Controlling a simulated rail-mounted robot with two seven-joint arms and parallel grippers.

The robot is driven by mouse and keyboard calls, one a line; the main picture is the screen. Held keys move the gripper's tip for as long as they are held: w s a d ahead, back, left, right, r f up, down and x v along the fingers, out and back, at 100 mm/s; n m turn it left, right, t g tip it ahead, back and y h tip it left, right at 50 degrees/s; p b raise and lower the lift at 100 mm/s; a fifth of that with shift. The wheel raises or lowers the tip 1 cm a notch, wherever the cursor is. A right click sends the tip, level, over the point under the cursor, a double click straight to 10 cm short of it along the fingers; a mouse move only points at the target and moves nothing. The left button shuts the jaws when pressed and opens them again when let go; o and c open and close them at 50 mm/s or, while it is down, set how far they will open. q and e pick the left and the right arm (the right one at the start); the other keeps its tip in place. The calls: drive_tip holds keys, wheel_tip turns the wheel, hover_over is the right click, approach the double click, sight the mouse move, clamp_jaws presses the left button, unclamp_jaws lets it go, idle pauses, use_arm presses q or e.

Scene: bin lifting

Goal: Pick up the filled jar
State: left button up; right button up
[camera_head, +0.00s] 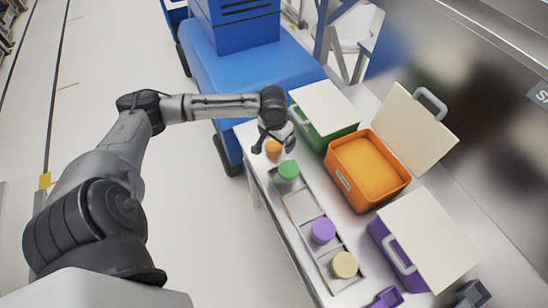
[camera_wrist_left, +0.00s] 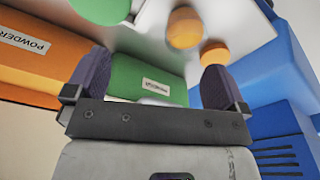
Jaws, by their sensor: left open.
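My left gripper (camera_head: 273,143) is open over the far end of the jar rack. Its two dark fingers show spread in the left wrist view (camera_wrist_left: 156,72), with nothing gripped. A jar with an orange top (camera_head: 273,149) is just below the fingers, partly hidden by them. Orange round shapes (camera_wrist_left: 185,28) show beyond the fingers in the wrist view. A jar with a green top (camera_head: 288,170) stands beside it in the rack. Purple-topped (camera_head: 322,230) and tan-topped (camera_head: 344,264) jars stand nearer. I cannot tell from the tops which jar is filled. My right gripper is not in view.
An open orange bin (camera_head: 345,182) holds orange contents, its pale lid raised. A green bin (camera_head: 318,136) and a purple bin (camera_head: 383,235) have pale lids over them. A blue cart (camera_head: 205,65) stands beyond the table. One rack slot (camera_head: 305,203) looks empty.

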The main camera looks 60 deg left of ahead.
use_arm(q)
drive_tip(key=n+b, duration=0.2)
approach(273, 141)
drive_tip(key=shift+w+f, duration=0.1)
drive_tip(key=f, duration=0.5)
drive_tip(key=w+f+b, duration=0.1)
drive_tip(key=f, duration=0.1)
drive_tip(key=shift+a+f, duration=0.15)
drive_tip(key=shift+a, duration=0.05)
drive_tip(key=shift+w+a+f+b, duration=0.15)
drive_tip(key=shift+f+b, duration=0.15)
drive_tip(key=shift+f, duration=1)
drive_tip(key=shift+w+f+b, duration=0.1)
drive_tip(key=shift+f+b, duration=0.15)
drive_tip(key=shift+f, duration=1.05)
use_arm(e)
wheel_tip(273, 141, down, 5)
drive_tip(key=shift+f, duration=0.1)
use_arm(q)
drive_tip(key=c, duration=0.9)
drive_tip(key=shift+r, duration=0.1)
drive_tip(key=shift+c, duration=1)
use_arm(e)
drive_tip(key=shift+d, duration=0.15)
